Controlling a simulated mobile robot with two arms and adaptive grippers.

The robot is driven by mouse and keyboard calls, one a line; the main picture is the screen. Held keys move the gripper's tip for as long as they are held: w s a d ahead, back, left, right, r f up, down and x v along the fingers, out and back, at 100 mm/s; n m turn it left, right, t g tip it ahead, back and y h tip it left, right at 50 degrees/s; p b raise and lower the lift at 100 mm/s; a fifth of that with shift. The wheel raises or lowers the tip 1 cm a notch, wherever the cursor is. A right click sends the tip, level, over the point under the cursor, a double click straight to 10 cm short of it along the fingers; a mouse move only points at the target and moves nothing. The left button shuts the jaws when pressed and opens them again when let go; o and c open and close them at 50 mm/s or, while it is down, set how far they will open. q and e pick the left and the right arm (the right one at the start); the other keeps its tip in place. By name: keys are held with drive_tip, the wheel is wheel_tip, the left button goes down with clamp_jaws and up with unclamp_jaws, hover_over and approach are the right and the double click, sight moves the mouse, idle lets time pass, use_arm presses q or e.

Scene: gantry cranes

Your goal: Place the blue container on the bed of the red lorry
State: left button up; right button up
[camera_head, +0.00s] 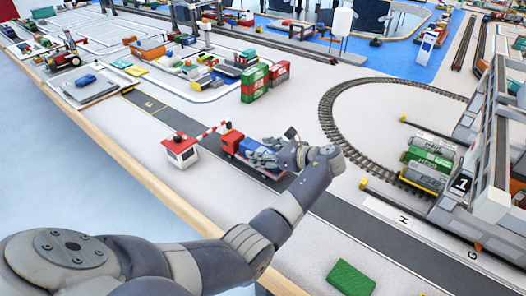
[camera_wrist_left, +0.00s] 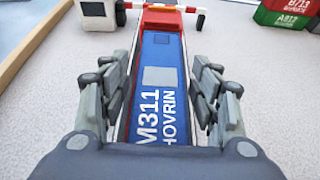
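The blue container (camera_wrist_left: 163,100), marked M311 HOVRIN, lies lengthwise behind the red cab of the lorry (camera_wrist_left: 160,18) in the left wrist view. In the head view the container (camera_head: 247,147) shows partly behind my left gripper (camera_head: 264,157), in line with the red lorry (camera_head: 231,140) on the dark road. It looks to be on the lorry's bed, but the contact is hidden. My left gripper's fingers stand on either side of the container, with a narrow gap seen at each side. My right gripper is not in view.
A red-and-white barrier booth (camera_head: 181,151) stands just left of the lorry. Green and red stacked containers (camera_head: 255,82) stand behind it. A curved rail track (camera_head: 335,110) lies to the right. A green block (camera_head: 351,278) lies near the front edge.

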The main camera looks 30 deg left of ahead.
use_arm(q)
drive_tip(key=shift+d+r, duration=0.1)
drive_tip(key=shift+r, duration=0.1)
drive_tip(key=v, duration=1.1)
drive_tip(key=shift+d+r, duration=0.2)
drive_tip(key=shift+d, duration=0.15)
drive_tip(key=shift+s, duration=0.1)
